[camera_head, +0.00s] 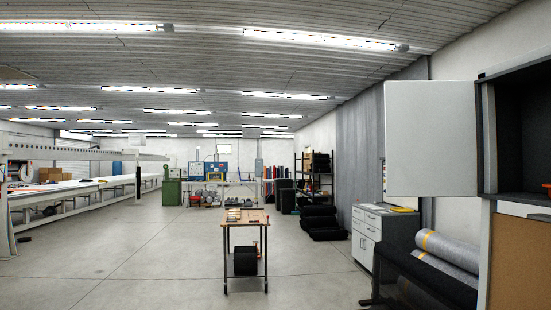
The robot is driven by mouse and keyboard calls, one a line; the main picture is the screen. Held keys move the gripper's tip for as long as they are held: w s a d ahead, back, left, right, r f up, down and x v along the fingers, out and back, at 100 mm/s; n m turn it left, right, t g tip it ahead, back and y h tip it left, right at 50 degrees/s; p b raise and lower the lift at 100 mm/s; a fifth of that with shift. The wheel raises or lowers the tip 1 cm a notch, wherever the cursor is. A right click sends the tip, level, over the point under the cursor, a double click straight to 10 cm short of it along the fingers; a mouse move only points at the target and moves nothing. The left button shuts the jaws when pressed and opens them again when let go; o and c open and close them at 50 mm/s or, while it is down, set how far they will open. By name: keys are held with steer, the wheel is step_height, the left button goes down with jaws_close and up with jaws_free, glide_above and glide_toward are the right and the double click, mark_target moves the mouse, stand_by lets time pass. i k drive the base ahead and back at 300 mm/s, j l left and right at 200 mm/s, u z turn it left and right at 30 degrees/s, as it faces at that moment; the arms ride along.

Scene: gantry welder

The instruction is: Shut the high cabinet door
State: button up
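The high cabinet (488,130) stands at the right edge in the head view. Its light grey door (431,138) is swung wide open to the left, showing its flat face. The dark inside of the cabinet (520,125) is exposed, with a small orange item (547,186) at the right picture edge. The cabinet's right side is cut off by the frame. My gripper is not in view.
A grey drawer unit (367,238) stands below and behind the door. Large rolls (448,252) lie on a dark rack beside it. A small wheeled table (246,222) stands mid-floor. The concrete floor (130,270) to its left is clear.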

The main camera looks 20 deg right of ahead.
mark_target(430, 126)
steer(key=i+z, duration=0.65)
steer(key=z, duration=0.3)
steer(key=i+j+z, duration=0.25)
steer(key=z, duration=0.2)
steer(key=i+j+z, duration=0.3)
steer(key=z, duration=0.2)
steer(key=i+j+z, duration=0.2)
steer(key=z, duration=0.2)
steer(key=i+j+z, duration=0.15)
steer(key=z, duration=0.25)
steer(key=i+j+z, duration=0.1)
steer(key=j+z, duration=0.75)
steer(key=i+j+z, duration=0.2)
steer(key=j+z, duration=0.25)
steer(key=k+j, duration=0.05)
steer(key=j, duration=0.05)
